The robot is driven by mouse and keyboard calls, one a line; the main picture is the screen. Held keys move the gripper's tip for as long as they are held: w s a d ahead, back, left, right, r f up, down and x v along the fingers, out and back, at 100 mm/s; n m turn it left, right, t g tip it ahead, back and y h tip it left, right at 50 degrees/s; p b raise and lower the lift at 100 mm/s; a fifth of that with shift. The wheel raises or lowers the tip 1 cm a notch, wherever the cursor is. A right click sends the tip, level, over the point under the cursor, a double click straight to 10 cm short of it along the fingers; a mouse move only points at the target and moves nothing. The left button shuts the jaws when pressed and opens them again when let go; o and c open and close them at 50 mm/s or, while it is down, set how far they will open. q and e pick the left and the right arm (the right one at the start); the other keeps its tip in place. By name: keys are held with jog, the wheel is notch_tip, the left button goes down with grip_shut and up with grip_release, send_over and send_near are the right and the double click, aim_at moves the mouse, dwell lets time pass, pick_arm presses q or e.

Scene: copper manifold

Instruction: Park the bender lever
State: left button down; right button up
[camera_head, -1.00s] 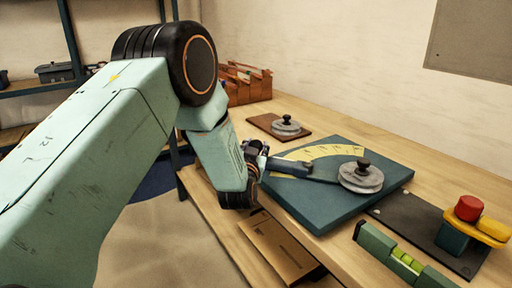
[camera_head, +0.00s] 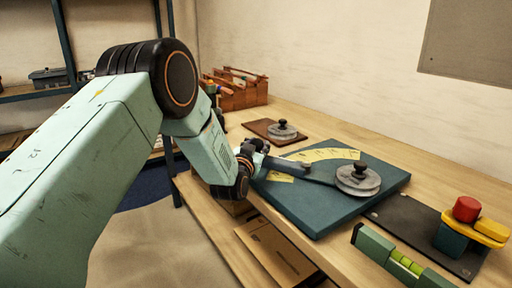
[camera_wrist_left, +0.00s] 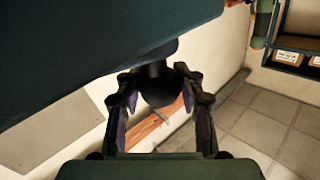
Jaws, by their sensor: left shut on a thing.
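The bender is a dark teal plate (camera_head: 315,215) on the bench, with a yellow arc scale (camera_head: 335,154) and a grey disc (camera_head: 358,181) topped by a black knob. Its dark grey lever (camera_head: 294,167) runs left from the disc across the scale, with yellow showing on both sides of it. My left gripper (camera_head: 259,153) is at the lever's outer end, shut on its handle. In the left wrist view, the gripper's fingers (camera_wrist_left: 160,100) stand on either side of the dark rounded handle (camera_wrist_left: 158,84). The fingers' contact is partly hidden. My right gripper is not in view.
A brown board with a smaller grey disc (camera_head: 283,130) lies behind the plate. A wooden tool caddy (camera_head: 238,90) stands at the back left. A green level (camera_head: 400,262) and a red-and-yellow piece (camera_head: 470,222) on a dark mat are at the right front. A wall bounds the back.

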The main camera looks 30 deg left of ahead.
pick_arm(q)
jog(key=c, duration=1)
grip_release()
jog(key=shift+d, duration=0.1)
jog(key=shift+o, duration=0.9)
jog(key=shift+s, duration=0.1)
jog(key=s+d, duration=0.1)
jog(key=s, duration=1)
jog(key=shift+s+d, duration=0.35)
jog(key=shift+c, duration=0.4)
